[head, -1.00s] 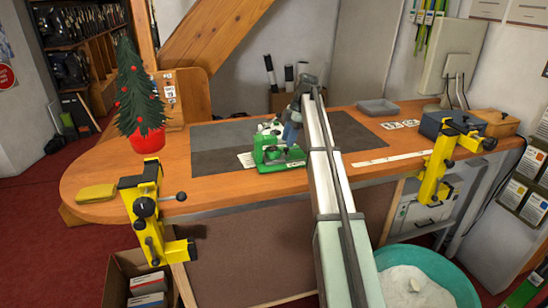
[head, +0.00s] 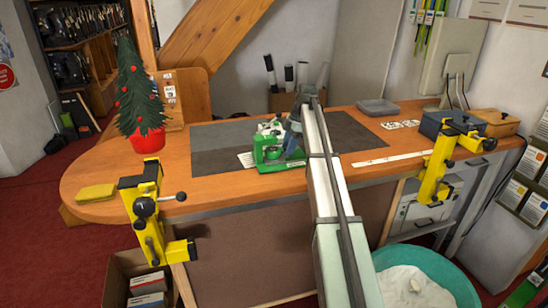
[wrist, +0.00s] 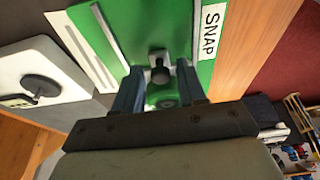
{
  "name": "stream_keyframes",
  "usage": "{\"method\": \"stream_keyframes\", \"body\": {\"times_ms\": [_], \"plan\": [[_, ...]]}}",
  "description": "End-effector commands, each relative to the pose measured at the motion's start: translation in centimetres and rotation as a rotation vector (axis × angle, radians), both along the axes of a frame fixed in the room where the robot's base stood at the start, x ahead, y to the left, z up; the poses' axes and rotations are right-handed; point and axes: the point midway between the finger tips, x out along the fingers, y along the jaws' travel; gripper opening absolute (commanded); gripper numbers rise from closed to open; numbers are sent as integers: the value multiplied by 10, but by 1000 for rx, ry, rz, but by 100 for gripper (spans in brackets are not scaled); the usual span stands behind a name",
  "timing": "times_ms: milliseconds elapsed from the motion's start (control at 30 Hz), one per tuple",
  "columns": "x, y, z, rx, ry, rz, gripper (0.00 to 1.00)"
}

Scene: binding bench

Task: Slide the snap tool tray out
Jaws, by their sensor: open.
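The green snap tool tray (head: 270,166) sits on the bench mat in the head view, partly hidden behind my arm. In the wrist view its green top (wrist: 115,22) fills the upper middle, with a white SNAP label (wrist: 210,30). A dark knob (wrist: 159,73) stands out from the green surface. My gripper (wrist: 158,84) is open, with one blue-grey finger on each side of the knob. A gap shows between the knob and each finger. In the head view my gripper (head: 293,140) is at the right side of the green unit.
A white part with a dark round knob (wrist: 40,85) lies left of the tray in the wrist view. Yellow clamps (head: 147,205) stand at the bench's front edge. A small Christmas tree (head: 137,95) is at left.

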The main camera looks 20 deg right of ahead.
Motion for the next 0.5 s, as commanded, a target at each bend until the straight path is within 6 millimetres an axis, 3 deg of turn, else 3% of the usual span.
{"method": "stream_keyframes", "body": {"times_ms": [333, 500], "plan": [[0, 0, 0, 0, 0, 0, 10], [0, 0, 0, 0, 0, 0, 9]]}}
